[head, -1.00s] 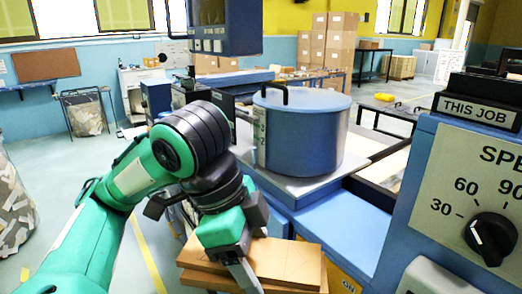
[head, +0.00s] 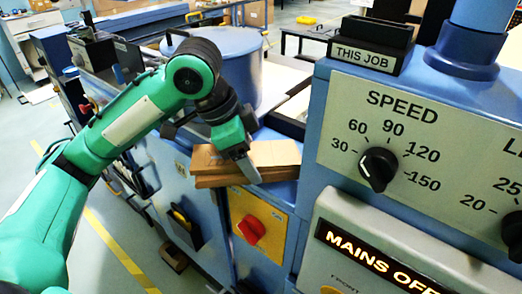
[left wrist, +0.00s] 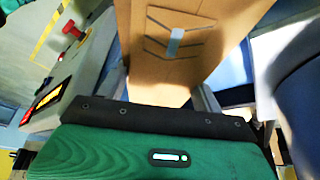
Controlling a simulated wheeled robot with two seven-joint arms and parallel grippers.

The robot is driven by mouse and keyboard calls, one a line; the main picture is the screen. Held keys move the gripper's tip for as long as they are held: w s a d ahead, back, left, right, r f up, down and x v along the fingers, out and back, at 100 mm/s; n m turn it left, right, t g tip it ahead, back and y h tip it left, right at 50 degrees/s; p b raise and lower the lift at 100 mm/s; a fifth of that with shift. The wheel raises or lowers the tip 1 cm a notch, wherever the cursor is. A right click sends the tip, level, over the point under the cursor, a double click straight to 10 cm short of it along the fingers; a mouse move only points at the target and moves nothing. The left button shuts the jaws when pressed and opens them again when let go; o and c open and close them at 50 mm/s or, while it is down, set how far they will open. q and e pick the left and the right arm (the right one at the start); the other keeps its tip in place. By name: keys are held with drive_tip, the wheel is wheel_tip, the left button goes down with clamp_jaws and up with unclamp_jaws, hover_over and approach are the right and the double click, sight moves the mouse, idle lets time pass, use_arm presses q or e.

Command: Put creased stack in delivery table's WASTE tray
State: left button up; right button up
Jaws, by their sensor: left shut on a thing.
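The brown kraft stack (head: 275,155) is held level at the machine's front, above a yellow panel with a red knob. My left gripper (head: 245,163) is shut on its near edge, with one finger visible in front of it. In the left wrist view the stack (left wrist: 190,75) runs up from between the two fingers. Dark angled crease lines and a small pale blue patch show on its face. My right gripper is out of view. No tray marked WASTE can be made out.
A blue lidded drum (head: 225,70) stands behind the stack. A blue control console (head: 450,130) with a SPEED dial and a lit MAINS OFF sign fills the right side. The floor (head: 50,120) at left is open, with yellow lines.

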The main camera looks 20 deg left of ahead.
sight(261, 144)
use_arm(q)
drive_tip(key=w, duration=0.1)
drive_tip(key=w+d, duration=0.1)
drive_tip(key=w, duration=0.1)
drive_tip(key=shift+r, duration=0.15)
drive_tip(key=shift+w+d+p, duration=0.15)
drive_tip(key=shift+w+p, duration=0.15)
drive_tip(key=shift+f, duration=0.25)
wheel_tip(261, 144, down, 3)
drive_tip(key=shift+r+p, duration=0.15)
drive_tip(key=shift+p, duration=0.3)
drive_tip(key=shift+f, duration=0.25)
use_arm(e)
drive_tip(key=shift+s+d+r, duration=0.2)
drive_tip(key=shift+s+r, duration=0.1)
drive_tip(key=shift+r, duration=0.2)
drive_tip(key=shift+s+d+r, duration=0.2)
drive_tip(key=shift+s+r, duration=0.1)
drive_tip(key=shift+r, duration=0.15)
use_arm(q)
drive_tip(key=o, duration=1.1)
drive_tip(key=shift+f, duration=0.15)
drive_tip(key=shift+o, duration=0.2)
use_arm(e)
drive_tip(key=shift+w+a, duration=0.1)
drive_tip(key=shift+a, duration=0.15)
